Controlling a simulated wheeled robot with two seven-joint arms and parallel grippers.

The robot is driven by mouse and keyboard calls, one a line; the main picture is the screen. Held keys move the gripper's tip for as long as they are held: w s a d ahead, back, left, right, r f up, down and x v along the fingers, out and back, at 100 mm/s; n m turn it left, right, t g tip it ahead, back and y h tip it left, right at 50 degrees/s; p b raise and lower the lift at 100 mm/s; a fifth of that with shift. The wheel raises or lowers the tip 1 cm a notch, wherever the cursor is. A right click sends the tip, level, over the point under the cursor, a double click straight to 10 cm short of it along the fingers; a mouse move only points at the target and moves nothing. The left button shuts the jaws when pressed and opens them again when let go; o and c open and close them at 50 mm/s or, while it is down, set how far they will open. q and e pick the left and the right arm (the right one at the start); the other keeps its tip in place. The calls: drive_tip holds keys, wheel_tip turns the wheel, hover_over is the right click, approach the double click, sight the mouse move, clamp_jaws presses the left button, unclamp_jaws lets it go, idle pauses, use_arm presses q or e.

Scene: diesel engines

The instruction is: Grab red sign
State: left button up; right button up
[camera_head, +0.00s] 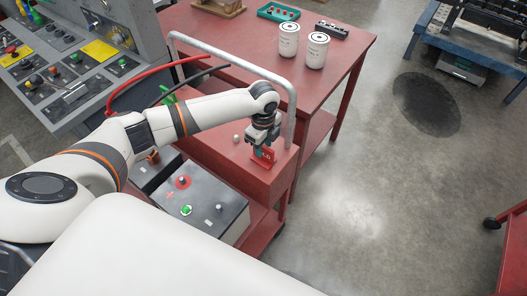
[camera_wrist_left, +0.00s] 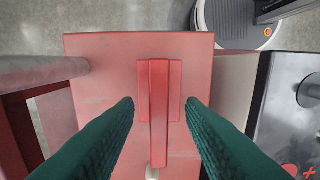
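The red sign (camera_head: 265,158) stands on the red cart top (camera_head: 222,160), near its right end, in the head view. In the left wrist view I see the sign (camera_wrist_left: 158,108) from above as a narrow upright plate on a wider base. My left gripper (camera_head: 262,147) is right at the sign and hides part of it. In the wrist view its green fingers (camera_wrist_left: 159,106) are open, one on each side of the sign, with a visible gap on both sides. My right gripper is not in view.
A grey tubular handle (camera_head: 291,105) rises close beside my left wrist. A black-topped box (camera_head: 196,196) with a green button sits nearer on the cart. A red table (camera_head: 225,47) with two white canisters (camera_head: 288,42) stands behind. Open floor lies to the right.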

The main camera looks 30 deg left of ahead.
use_arm(q)
drive_tip(key=shift+f, duration=0.8)
drive_tip(key=shift+c, duration=0.6)
clamp_jaws()
drive_tip(key=shift+r, duration=0.1)
